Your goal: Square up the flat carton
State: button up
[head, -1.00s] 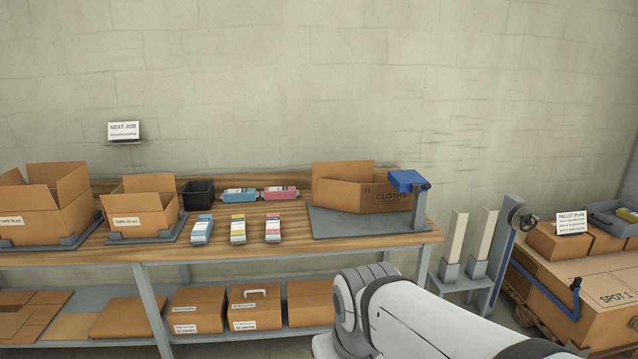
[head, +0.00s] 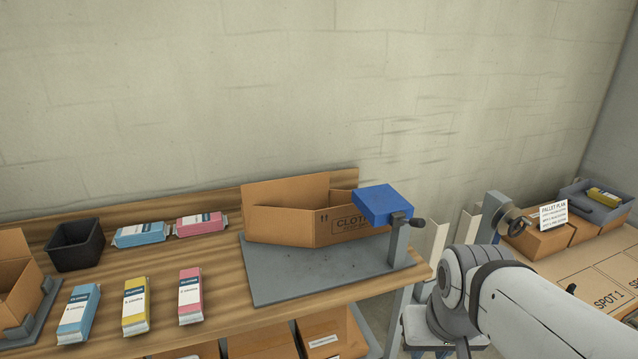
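The carton marked CLOTHS (head: 290,190) stands on a grey plate (head: 290,282) at the right end of the wooden bench. It is partly opened out and looks skewed, not square, with its walls at slanted angles. A blue block on a grey post with a dark handle (head: 382,202) stands at its right front corner and hides part of its printed face. My white arm comes in from the lower right. My gripper is not visible; only arm links show, to the right of the bench end and apart from the carton.
Blue, yellow and pink cloth packs (head: 135,305) lie on the bench left of the plate, with two more behind. A black bin (head: 75,245) and another open carton (head: 18,280) are further left. A pallet with boxes (head: 610,285) stands at the right.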

aim_at(275, 225)
jog(key=u, duration=0.15)
jog(key=i, duration=1)
jog(key=u, duration=0.5)
jog(key=k, duration=0.9)
jog(key=u, duration=0.15)
jog(key=i, duration=0.9)
jog(key=z, duration=0.05)
